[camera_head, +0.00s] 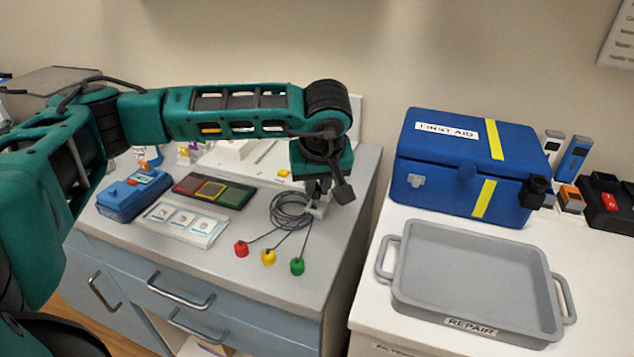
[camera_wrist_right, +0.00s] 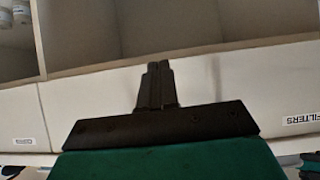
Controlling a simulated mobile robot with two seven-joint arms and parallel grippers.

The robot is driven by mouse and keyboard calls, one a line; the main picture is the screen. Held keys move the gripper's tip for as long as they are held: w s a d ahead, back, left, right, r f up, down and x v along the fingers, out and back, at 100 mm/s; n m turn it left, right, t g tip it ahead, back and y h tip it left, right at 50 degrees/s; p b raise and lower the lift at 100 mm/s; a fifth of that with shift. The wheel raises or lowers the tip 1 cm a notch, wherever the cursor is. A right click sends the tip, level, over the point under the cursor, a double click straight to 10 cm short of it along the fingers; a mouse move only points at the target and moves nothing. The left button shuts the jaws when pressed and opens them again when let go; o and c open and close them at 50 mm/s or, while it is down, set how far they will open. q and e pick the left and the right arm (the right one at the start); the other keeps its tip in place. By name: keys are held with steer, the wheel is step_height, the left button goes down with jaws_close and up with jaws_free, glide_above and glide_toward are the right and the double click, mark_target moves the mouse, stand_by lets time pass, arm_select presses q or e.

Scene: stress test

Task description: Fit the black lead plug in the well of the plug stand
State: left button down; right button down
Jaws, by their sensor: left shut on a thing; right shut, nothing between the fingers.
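My left gripper (camera_head: 317,194) points down at the back right of the grey-topped cabinet, beside a coil of dark cable (camera_head: 290,211). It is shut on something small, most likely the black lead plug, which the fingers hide. A small light grey block (camera_head: 319,209), apparently the plug stand, shows just below the fingers. I cannot see its well or tell whether the plug is in it. Leads run from the coil to a red end (camera_head: 241,249), a yellow end (camera_head: 268,257) and a green end (camera_head: 297,266). My right gripper (camera_wrist_right: 157,82) is shut and empty in the right wrist view.
A blue case (camera_head: 135,196), a tricolour panel (camera_head: 214,190) and a white card strip (camera_head: 184,223) lie left of the coil. Right of a gap stand a blue first aid box (camera_head: 455,170) and a grey tray (camera_head: 408,300). Shelving (camera_wrist_right: 100,105) faces my right wrist.

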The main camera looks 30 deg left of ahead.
arm_select(q)
steer(key=shift+f+b, duration=0.35)
steer(key=shift+f, duration=0.15)
stand_by(0.5)
steer(key=shift+f+b, duration=0.5)
steer(key=shift+f, duration=0.05)
stand_by(0.7)
steer(key=c, duration=1.4)
jaws_free()
steer(key=shift+o, duration=0.2)
steer(key=shift+r, duration=0.2)
steer(key=shift+r+p, duration=1.35)
steer(key=shift+r, duration=0.5)
steer(key=o, duration=0.6)
